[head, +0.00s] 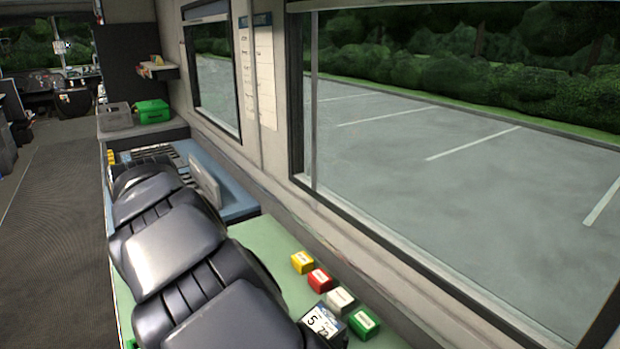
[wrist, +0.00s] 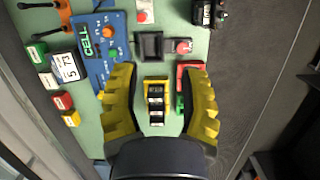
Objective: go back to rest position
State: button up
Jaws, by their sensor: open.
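My gripper (wrist: 158,98) is open in the wrist view, its two yellow-and-black fingers spread above the green console top. Between and beyond the fingers is a small dark block with light markings in a yellow frame (wrist: 156,88). It does not appear held. In the head view my dark arm (head: 175,250) stretches over the console toward the lower right. The gripper itself is not visible there.
A row of yellow (head: 302,262), red (head: 319,280), white (head: 340,299) and green (head: 364,322) blocks lies by the window. The wrist view shows a blue CELL panel (wrist: 104,48) and a dark square tray (wrist: 150,45). A green case (head: 152,111) stands farther back. The aisle floor (head: 55,210) is clear.

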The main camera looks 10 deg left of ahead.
jog(key=w+d+r+m+t+y, duration=0.1)
jog(key=d+r+m+t+y, duration=0.2)
jog(key=d, duration=0.9)
jog(key=w+d+r+m+t, duration=0.1)
jog(key=d+r+m, duration=0.3)
jog(key=d, duration=0.8)
jog(key=s+d+f+g, duration=0.2)
jog(key=s+d, duration=0.2)
jog(key=s, duration=0.4)
jog(key=s+d+f+g+h, duration=0.1)
jog(key=s+d+f+g, duration=0.1)
jog(key=s, duration=0.7)
jog(key=shift+s+d+f, duration=0.3)
jog(key=shift+d+f, duration=0.55)
jog(key=shift+d, duration=0.4)
